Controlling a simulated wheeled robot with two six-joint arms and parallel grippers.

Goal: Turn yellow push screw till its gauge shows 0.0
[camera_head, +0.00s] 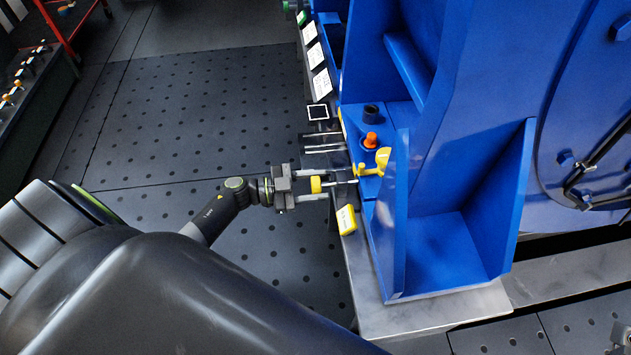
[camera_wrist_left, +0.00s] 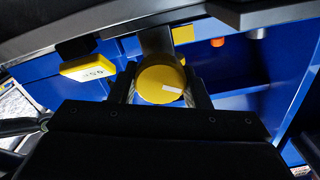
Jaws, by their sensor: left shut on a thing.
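The yellow push screw (camera_head: 316,184) sticks out to the left from the edge of the metal base. Its round yellow head (camera_wrist_left: 158,84), with a white mark, faces the left wrist camera. My left gripper (camera_head: 325,185) is shut on this head, with one finger on each side. The yellow gauge (camera_head: 346,219) sits just below the screw in the head view. It also shows at the upper left of the left wrist view, tilted, with dark digits too small to read for sure. My right gripper is in neither view.
A blue machine frame (camera_head: 408,230) stands on a metal base plate (camera_head: 430,309) to the right. An orange knob (camera_head: 370,140) and a yellow piece (camera_head: 382,160) are close to the gripper. White labels line the upper edge. Dotted floor (camera_head: 180,110) is clear at left.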

